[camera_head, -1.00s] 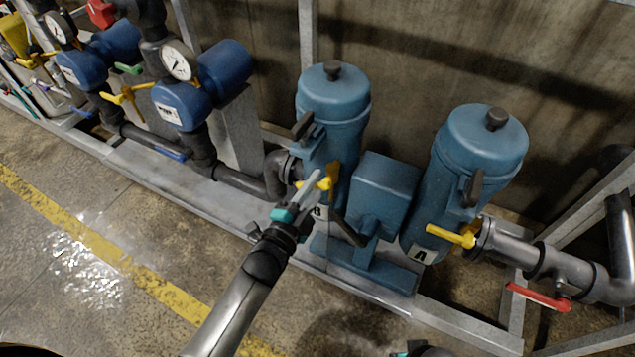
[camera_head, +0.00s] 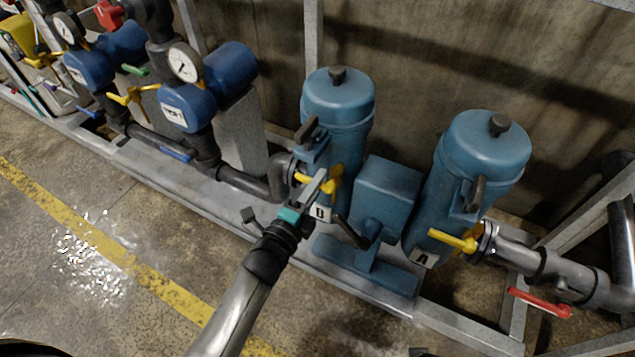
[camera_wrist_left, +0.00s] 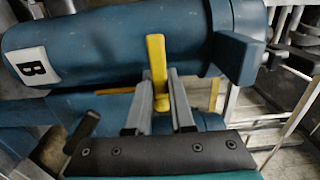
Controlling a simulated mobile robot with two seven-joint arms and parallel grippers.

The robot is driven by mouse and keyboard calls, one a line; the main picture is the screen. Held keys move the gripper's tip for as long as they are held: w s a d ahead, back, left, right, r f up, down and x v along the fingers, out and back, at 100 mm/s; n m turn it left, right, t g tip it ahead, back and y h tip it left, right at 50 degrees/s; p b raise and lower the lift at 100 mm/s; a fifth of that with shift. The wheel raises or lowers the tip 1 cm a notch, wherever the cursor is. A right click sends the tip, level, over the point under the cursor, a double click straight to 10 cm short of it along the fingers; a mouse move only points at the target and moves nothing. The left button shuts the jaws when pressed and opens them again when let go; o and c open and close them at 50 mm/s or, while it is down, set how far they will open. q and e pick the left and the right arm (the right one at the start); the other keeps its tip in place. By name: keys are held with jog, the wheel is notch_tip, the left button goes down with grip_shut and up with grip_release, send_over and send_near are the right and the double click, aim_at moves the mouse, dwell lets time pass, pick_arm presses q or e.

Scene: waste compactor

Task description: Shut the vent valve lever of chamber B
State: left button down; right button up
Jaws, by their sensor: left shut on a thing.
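Chamber B is the left blue canister (camera_head: 338,100), with a white B label (camera_head: 320,213); the label also shows in the wrist view (camera_wrist_left: 32,67). A yellow lever (camera_head: 333,182) sits low on its front. My left gripper (camera_head: 320,180) reaches it from the front, its fingers partly covering the lever. In the left wrist view the yellow lever (camera_wrist_left: 156,58) stands up between the two grey fingers (camera_wrist_left: 164,100), which are shut on it. The lever's lower end is partly hidden. My right gripper does not show.
Chamber A (camera_head: 480,150), with its own yellow lever (camera_head: 452,240), stands to the right. Black handles (camera_head: 306,130) and (camera_head: 350,232) sit close to my left gripper. A red lever (camera_head: 540,302) is on the right pipe. Gauges and blue pumps (camera_head: 187,106) stand left. The floor in front is open.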

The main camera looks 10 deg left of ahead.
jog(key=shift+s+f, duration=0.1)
pick_arm(q)
jog(key=c, duration=0.8)
grip_release()
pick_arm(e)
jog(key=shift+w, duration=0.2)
pick_arm(q)
jog(key=p+v, duration=0.3)
jog(key=v, duration=1.2)
jog(key=shift+s+r, duration=0.1)
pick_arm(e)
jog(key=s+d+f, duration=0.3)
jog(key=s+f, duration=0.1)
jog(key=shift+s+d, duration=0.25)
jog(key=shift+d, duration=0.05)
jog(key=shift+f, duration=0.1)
